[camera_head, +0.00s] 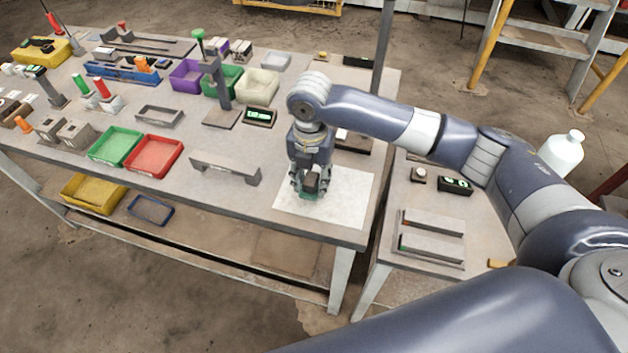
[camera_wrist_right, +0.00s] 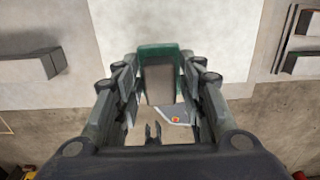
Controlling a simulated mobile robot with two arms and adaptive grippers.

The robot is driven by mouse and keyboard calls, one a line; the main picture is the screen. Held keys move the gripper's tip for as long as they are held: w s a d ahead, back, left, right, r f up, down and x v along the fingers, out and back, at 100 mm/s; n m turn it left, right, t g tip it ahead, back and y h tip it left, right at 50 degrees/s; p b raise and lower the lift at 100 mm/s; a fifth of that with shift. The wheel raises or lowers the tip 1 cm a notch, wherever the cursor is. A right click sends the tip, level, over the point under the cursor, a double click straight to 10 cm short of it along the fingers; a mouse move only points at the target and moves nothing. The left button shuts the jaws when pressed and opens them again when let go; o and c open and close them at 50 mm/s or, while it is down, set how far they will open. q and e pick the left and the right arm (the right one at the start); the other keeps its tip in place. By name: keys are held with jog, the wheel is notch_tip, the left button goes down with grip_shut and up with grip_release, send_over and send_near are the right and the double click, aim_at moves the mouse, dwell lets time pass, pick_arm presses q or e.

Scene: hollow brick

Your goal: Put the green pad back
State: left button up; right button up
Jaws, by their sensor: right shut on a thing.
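My right gripper (camera_head: 311,184) is shut on a small block with a green part and a dark grey part, apparently the green pad (camera_head: 308,195). It is low over the white sheet (camera_head: 350,192) at the table's near right corner. I cannot tell whether the pad touches the sheet. In the right wrist view the green pad (camera_wrist_right: 158,48) sits between the fingers of my right gripper (camera_wrist_right: 158,90), its green edge around a grey-brown face. A grey two-slot rack (camera_head: 432,236) with a red mark and a green mark lies on the side table. My left gripper is out of view.
A grey bridge-shaped bar (camera_head: 225,168) stands left of the sheet. Green (camera_head: 116,147) and red (camera_head: 154,156) trays lie farther left. A dark post (camera_head: 382,50) rises behind my right arm. A gap separates the main table from the side table (camera_head: 398,280).

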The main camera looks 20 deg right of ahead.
aim_at(314, 184)
jog(key=shift+w+d+f, duration=0.1)
jog(key=shift+w+d, duration=0.3)
jog(key=shift+w, duration=0.05)
notch_tip(314, 184, down, 3)
jog(key=shift+s+r+p, duration=0.1)
jog(key=shift+p, duration=0.55)
jog(key=shift+f, duration=0.35)
jog(key=o, duration=1)
jog(key=shift+f, duration=0.1)
notch_tip(314, 184, up, 12)
jog(key=shift+r+b, duration=0.15)
jog(key=shift+b, duration=1.1)
